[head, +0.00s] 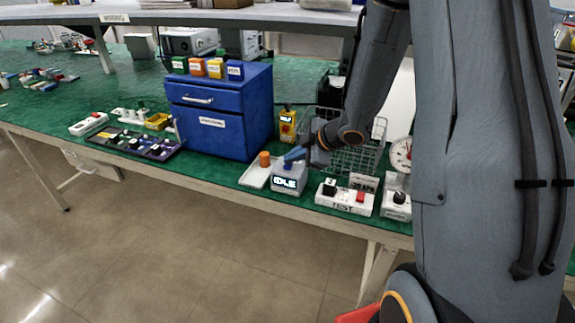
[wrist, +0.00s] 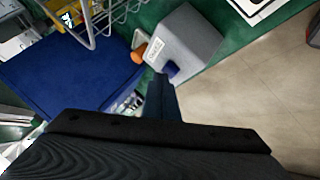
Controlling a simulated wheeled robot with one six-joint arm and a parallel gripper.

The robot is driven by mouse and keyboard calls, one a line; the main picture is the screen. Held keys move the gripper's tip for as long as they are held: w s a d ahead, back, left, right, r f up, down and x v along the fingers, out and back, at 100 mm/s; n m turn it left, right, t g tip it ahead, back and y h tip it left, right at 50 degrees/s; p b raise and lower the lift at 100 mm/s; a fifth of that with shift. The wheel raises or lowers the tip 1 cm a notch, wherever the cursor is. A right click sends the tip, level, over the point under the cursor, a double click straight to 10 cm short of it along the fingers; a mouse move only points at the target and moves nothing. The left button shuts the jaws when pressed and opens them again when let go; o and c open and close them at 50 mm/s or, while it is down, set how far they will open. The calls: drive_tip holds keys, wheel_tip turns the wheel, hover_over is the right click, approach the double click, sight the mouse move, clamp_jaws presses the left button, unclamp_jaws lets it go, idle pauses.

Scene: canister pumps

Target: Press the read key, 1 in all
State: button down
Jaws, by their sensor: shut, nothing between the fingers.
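A grey box-shaped reader (head: 289,181) stands near the front edge of the bench in the head view, its display showing "IDLE". It also shows in the wrist view (wrist: 188,45), with a dark blue key (wrist: 173,68) on it. My gripper (head: 290,159) is shut and empty, its fingers pointing down over the top of the reader. In the wrist view the closed fingertips (wrist: 158,79) are close beside the blue key. I cannot tell whether they touch it. The fingers partly hide the key in the head view.
A white TEST box (head: 345,199) is to the right, a wire basket (head: 352,158) behind. A blue drawer cabinet (head: 219,110) stands at the left.

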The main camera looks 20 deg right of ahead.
drive_tip(key=shift+f, duration=0.3)
drive_tip(key=shift+r, duration=0.2)
idle(0.4)
drive_tip(key=shift+r+p, duration=0.75)
drive_tip(key=shift+p, duration=0.15)
wheel_tip(320, 180, up, 5)
drive_tip(key=p, duration=0.5)
idle(0.5)
